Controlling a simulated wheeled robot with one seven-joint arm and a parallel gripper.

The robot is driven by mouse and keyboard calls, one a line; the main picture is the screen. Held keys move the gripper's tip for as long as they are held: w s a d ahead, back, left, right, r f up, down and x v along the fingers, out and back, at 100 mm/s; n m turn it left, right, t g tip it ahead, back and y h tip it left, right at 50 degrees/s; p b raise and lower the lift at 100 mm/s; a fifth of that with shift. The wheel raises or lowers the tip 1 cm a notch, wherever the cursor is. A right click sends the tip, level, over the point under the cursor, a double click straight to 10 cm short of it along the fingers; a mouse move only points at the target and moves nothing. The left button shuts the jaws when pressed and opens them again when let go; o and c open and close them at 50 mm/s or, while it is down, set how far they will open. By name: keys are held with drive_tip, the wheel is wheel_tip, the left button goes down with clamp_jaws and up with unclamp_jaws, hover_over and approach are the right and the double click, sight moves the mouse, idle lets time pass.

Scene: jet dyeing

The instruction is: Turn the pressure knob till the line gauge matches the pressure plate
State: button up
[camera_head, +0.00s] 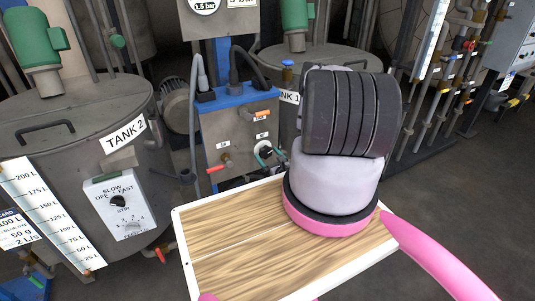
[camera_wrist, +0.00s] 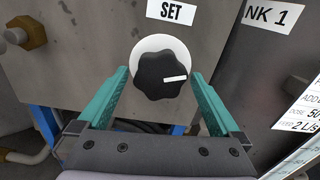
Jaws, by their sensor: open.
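The black pressure knob (camera_wrist: 160,80) sits on a white round disc under a SET label (camera_wrist: 171,10). Its white pointer line points right and slightly up. My gripper (camera_wrist: 159,74) is open, with teal fingers on the left and right of the knob; I cannot tell whether they touch it. In the head view the knob (camera_head: 264,151) shows on the front of the grey control box, with my gripper's teal finger beside it. The round gauge (camera_head: 205,5) and the plate (camera_head: 242,2) are cut off at the top edge; the needle is not visible.
A blue-topped control box (camera_head: 235,125) carries red and orange handled valves. TANK 2 (camera_head: 75,125) stands left with a speed switch panel (camera_head: 118,204). TANK 1 (camera_head: 330,58) is behind my arm. My wooden tray top is in front. Pipes (camera_head: 440,80) stand at right.

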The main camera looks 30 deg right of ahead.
drive_tip(key=shift+c, duration=0.3)
drive_tip(key=c, duration=1.2)
drive_tip(key=shift+c, duration=0.2)
